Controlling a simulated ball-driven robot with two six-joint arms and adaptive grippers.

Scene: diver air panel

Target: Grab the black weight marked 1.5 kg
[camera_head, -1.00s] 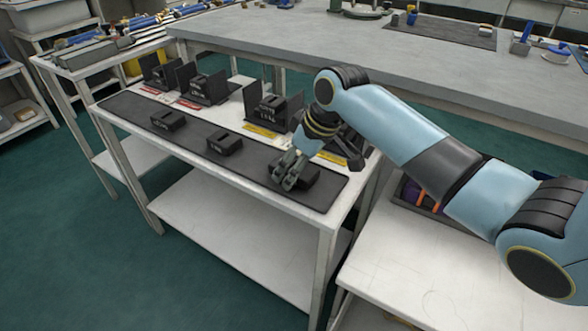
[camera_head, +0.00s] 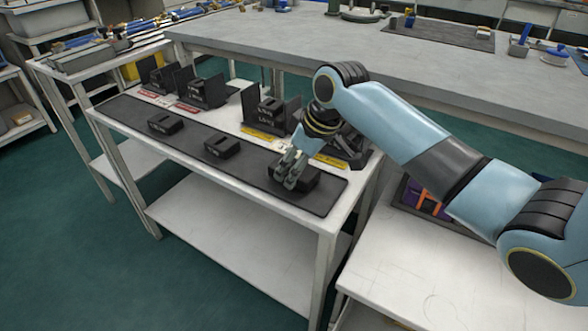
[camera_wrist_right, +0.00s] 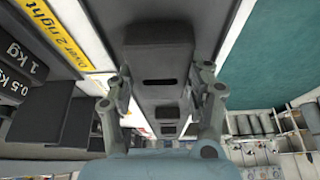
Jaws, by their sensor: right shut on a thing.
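My right gripper (camera_head: 288,172) is down at the right end of a dark mat, shut on a black weight (camera_head: 307,180). In the right wrist view this weight (camera_wrist_right: 160,62) lies between the two fingers, its slotted face towards the camera; I can read no marking on it. Two more black weights lie apart on the mat to the left, one in the middle (camera_head: 222,145) and one farther left (camera_head: 165,123). Their markings are too small to read. My left gripper is not in view.
Black holders with weights stand along the mat's far side, one behind a yellow label (camera_head: 262,134). The wrist view shows blocks marked 1 kg and 0.5 kg (camera_wrist_right: 15,75) beside a "Diver 2 right" label (camera_wrist_right: 57,32). A long grey bench (camera_head: 400,70) stands behind.

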